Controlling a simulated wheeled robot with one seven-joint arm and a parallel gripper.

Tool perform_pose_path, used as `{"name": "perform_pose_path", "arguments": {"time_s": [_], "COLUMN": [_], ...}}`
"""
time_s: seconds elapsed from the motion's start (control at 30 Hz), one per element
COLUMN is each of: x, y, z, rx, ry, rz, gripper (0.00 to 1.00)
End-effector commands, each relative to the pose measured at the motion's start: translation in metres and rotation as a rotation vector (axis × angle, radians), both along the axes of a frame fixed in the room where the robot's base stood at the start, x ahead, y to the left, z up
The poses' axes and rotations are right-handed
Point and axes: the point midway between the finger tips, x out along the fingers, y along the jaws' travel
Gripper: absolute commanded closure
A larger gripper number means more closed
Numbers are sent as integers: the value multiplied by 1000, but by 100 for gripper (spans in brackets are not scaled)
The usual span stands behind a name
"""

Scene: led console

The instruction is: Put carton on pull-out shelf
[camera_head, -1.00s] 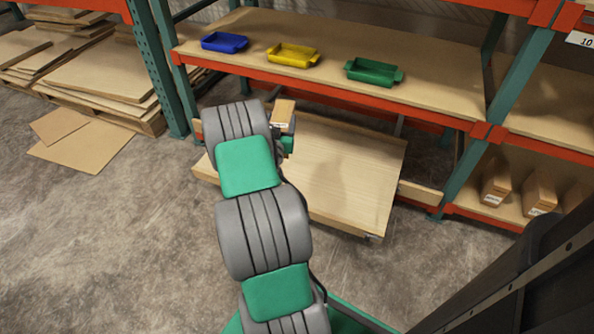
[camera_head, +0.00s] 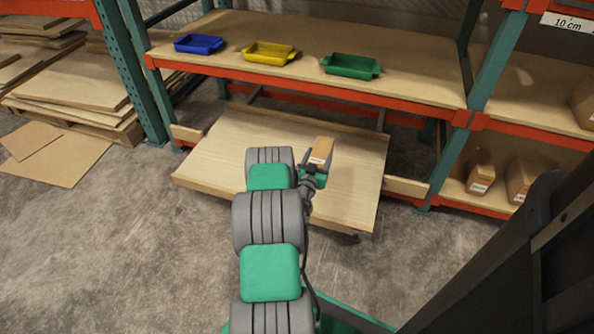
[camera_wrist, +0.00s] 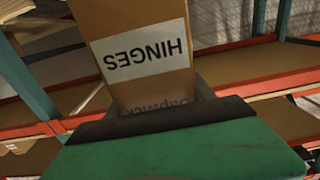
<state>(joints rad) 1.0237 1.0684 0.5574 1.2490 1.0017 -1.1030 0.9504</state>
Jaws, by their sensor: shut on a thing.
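The carton (camera_head: 321,149) is a small brown box with a white label, held up at the end of my arm. In the wrist view the carton (camera_wrist: 140,85) fills the upper middle, and its label reads HINGES upside down. My gripper (camera_head: 313,172) is shut on the carton. The pull-out shelf (camera_head: 225,165) is a pale wooden board drawn out below the rack's upper shelf. In the head view the gripper and carton appear over its middle right part; the exact height above it cannot be told. The visible board surface is bare. My arm hides part of its front edge.
Blue (camera_head: 199,44), yellow (camera_head: 270,53) and green (camera_head: 351,65) trays stand on the upper shelf (camera_head: 420,85), whose orange beam runs behind the pull-out shelf. More cartons (camera_head: 481,178) sit on the lower right shelf. Flat boards (camera_head: 75,90) are stacked on pallets at left.

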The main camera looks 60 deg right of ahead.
Motion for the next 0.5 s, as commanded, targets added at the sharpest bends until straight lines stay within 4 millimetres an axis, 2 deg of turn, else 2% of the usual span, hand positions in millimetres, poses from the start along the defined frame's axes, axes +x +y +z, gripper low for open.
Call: {"name": "perform_pose_path", "arguments": {"time_s": [0.03, 0.1, 0.2, 0.3, 0.5], "x": [15, 32, 47, 61, 74], "y": [-4, -7, -10, -13, -17], "z": [-8, -15, -38, -53, -63], "rx": [-9, -9, -6, -8, -9], "ry": [-3, -2, -1, 0, -2], "rz": [4, 3, 1, 1, 0], "gripper": [100, 100, 100, 100, 100]}}
